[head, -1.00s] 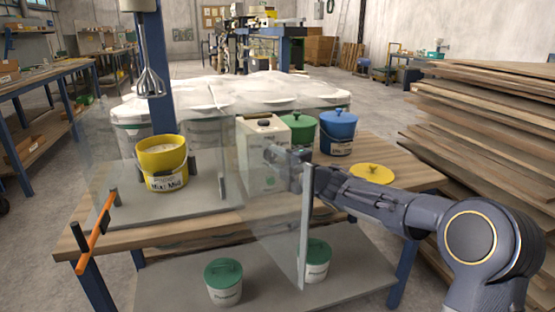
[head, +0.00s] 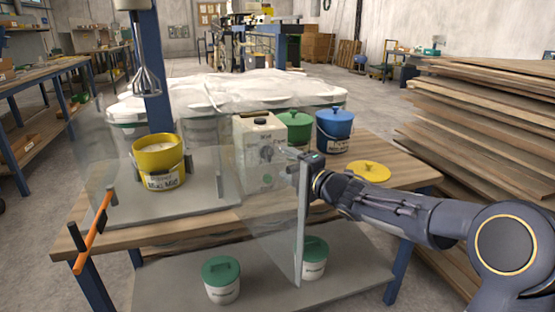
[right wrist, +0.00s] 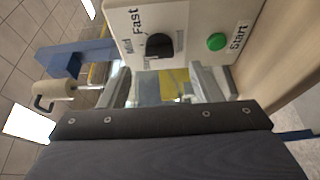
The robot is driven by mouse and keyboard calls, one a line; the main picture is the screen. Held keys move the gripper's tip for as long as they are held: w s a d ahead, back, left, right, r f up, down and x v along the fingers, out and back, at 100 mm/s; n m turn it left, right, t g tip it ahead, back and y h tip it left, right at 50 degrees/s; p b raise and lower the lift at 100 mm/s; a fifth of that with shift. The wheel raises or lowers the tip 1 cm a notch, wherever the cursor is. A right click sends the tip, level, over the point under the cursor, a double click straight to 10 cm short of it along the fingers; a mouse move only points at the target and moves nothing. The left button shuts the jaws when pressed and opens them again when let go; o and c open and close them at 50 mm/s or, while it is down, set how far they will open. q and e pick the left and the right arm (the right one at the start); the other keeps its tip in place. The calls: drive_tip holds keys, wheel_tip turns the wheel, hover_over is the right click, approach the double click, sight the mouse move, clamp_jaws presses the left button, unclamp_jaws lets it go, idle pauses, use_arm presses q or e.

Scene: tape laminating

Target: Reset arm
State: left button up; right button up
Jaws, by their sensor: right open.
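My right gripper (head: 287,158) is open and empty in front of the white control box (head: 258,137) on the wooden table. In the right wrist view its two fingers (right wrist: 160,88) stand apart, just below a black knob (right wrist: 160,45) marked Mid and Fast. A green Start button (right wrist: 217,41) sits beside the knob. My right arm reaches in from the right of the head view. My left gripper is not in view.
A yellow bucket (head: 159,165) stands under a whisk (head: 150,83). Clear guard panels (head: 285,215) with an orange handle (head: 93,232) surround it. Green (head: 295,130) and blue (head: 334,129) buckets stand behind a yellow lid (head: 368,171). Stacked boards (head: 480,130) rise at right.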

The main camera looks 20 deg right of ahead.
drive_tip(key=shift+v, duration=1.25)
